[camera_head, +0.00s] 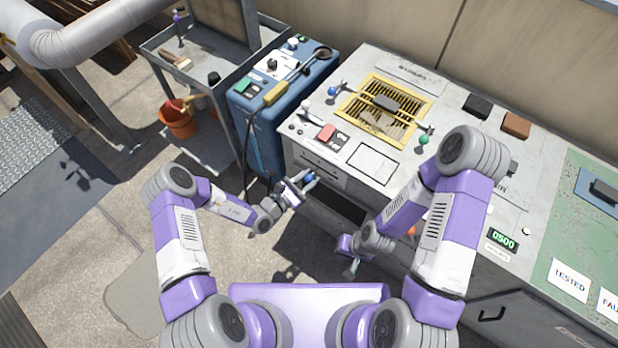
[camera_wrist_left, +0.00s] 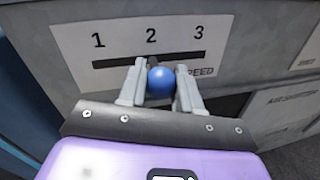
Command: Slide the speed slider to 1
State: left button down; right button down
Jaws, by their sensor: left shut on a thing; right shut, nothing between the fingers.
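The speed slider has a round blue knob (camera_wrist_left: 160,82) on a dark horizontal slot in a white plate (camera_wrist_left: 75,45) marked 1, 2, 3 and SPEED. In the left wrist view the knob shows just below the 2, about midway along the slot. The left gripper (camera_wrist_left: 160,88) is shut on the knob, one finger on each side; the fingers hide part of the slot and the word SPEED. In the head view, the left gripper (camera_head: 303,184) and blue knob (camera_head: 309,177) are at the bench's front left. The right gripper (camera_head: 352,268) is shut and empty, low before the bench.
Floor at left is open.

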pick_arm(q)
jog(key=w+a, duration=0.2)
jog(key=a, duration=0.1)
jog(key=w+a, duration=0.1)
jog(key=a, duration=0.1)
jog(key=shift+w+a, duration=0.15)
jog(key=shift+w, duration=0.25)
jog(key=c, duration=0.8)
grip_release()
jog(key=shift+a, duration=0.1)
jog(key=p+v, duration=0.1)
jog(key=v, duration=0.6)
jog(key=shift+s+a, duration=0.2)
